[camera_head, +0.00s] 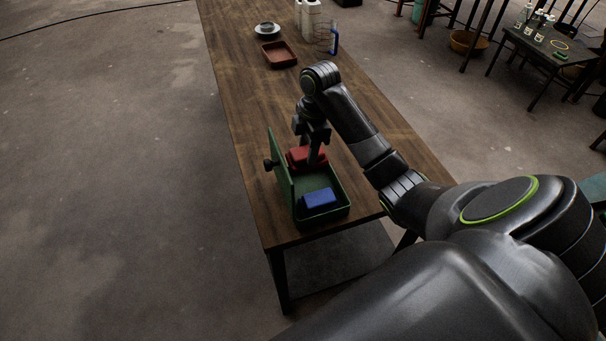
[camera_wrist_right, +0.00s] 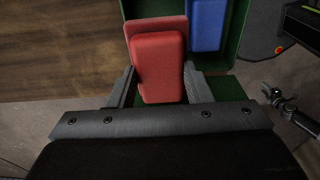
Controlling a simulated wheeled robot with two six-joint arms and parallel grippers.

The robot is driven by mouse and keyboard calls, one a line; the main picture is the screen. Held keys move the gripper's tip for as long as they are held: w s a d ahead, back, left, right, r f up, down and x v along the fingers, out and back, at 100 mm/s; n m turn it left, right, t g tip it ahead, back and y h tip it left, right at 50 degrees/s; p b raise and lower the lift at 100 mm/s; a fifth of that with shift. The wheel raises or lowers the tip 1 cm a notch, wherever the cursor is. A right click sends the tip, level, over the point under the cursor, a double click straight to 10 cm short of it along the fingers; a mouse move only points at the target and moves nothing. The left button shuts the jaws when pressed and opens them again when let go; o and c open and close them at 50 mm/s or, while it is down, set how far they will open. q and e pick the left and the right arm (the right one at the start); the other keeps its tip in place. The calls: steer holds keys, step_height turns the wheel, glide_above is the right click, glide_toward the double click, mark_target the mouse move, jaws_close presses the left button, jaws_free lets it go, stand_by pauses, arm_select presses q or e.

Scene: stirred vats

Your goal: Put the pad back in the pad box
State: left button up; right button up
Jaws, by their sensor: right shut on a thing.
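The pad box (camera_head: 341,193) is a green open box near the table's front end. Its lid (camera_head: 281,170) stands up on the left side, with a dark knob. A red pad (camera_head: 299,156) is at the far part of the box; in the right wrist view the red pad (camera_wrist_right: 158,68) sits between my fingers. My right gripper (camera_head: 312,158) is shut on it, pointing down. A blue pad (camera_head: 320,198) lies in the near part of the box, and it also shows in the wrist view (camera_wrist_right: 207,25). I cannot tell whether the red pad touches the box floor. My left gripper is not in view.
The box stands on a long wooden table (camera_head: 240,85). A reddish-brown tray (camera_head: 279,54), a dish (camera_head: 267,30), white bottles (camera_head: 308,18) and a clear jug (camera_head: 328,38) stand at the far end. The table between the tray and the box is mostly clear.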

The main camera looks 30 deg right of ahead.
steer(key=shift+s, duration=0.1)
step_height(320, 180, down, 5)
steer(key=b, duration=0.4)
steer(key=shift+r+b, duration=0.15)
steer(key=shift+b, duration=0.15)
steer(key=shift+f, duration=0.25)
steer(key=shift+f+b, duration=0.25)
steer(key=shift+b, duration=0.25)
step_height(320, 180, down, 3)
steer(key=shift+f+b, duration=0.1)
steer(key=shift+b, duration=0.55)
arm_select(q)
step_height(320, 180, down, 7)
arm_select(e)
steer(key=shift+f, duration=0.4)
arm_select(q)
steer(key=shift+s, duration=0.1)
arm_select(e)
steer(key=shift+f, duration=0.1)
steer(key=shift+f, duration=0.1)
steer(key=o, duration=1)
steer(key=shift+c, duration=0.2)
